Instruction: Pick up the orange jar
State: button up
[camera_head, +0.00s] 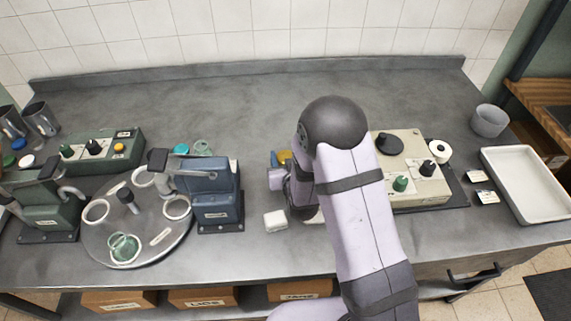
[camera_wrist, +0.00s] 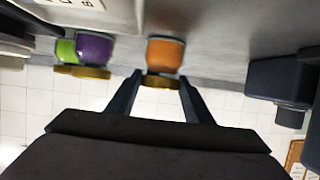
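The orange jar (camera_wrist: 165,56) shows in the wrist view, which looks upside down, with a gold lid (camera_wrist: 160,81). My gripper (camera_wrist: 160,86) is open. Its two dark fingertips lie to the left and right of the jar's lid in the picture, with gaps on both sides; I cannot tell how far the jar is in depth. In the head view my arm covers most of this spot, and a yellow-gold patch (camera_head: 284,157) shows just left of the arm.
A purple jar (camera_wrist: 95,47) and a green jar (camera_wrist: 65,50) stand left of the orange one in the wrist view. A dark block-like device (camera_wrist: 281,80) is to the right. In the head view a blue-grey machine (camera_head: 213,195) and a small white block (camera_head: 275,220) are near my wrist.

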aim_at(286, 156)
jog(key=c, duration=0.7)
jog(key=shift+o, duration=0.2)
jog(key=shift+r, duration=0.15)
jog(key=shift+r+b, duration=0.7)
jog(key=shift+r, duration=4.2)
